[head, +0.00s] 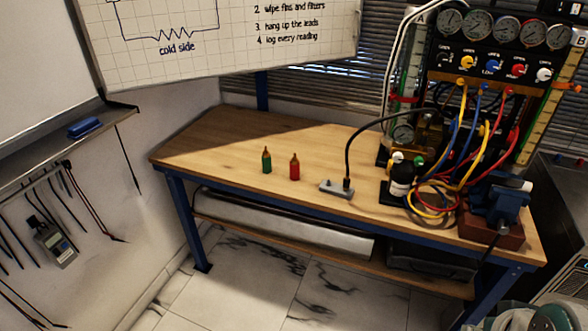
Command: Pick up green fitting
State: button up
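The green fitting (266,164) stands upright on the wooden bench top (215,140), left of the bench's middle, with a brassy pointed tip. A similar red fitting (294,170) stands upright close to its right, with a small gap between them. Nothing covers the green fitting in the head view. My gripper does not show in this view.
Right of the fittings lies a grey block (337,190) with a black cable rising from it. The gauge rig (500,60), coloured hoses and a blue vise (497,203) crowd the bench's right end. The bench top left of the green fitting is clear.

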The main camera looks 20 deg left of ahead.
aim_at(266, 156)
jog(key=i+j, duration=0.3)
jog(key=j, duration=0.2)
jog(key=i+j, duration=0.3)
jog(key=j, duration=0.2)
jog(key=i+j, duration=0.3)
jog(key=j, duration=0.15)
jog(key=i+j, duration=0.3)
jog(key=j, duration=0.2)
jog(key=i+j, duration=0.35)
jog(key=j, duration=0.15)
jog(key=k+u, duration=0.05)
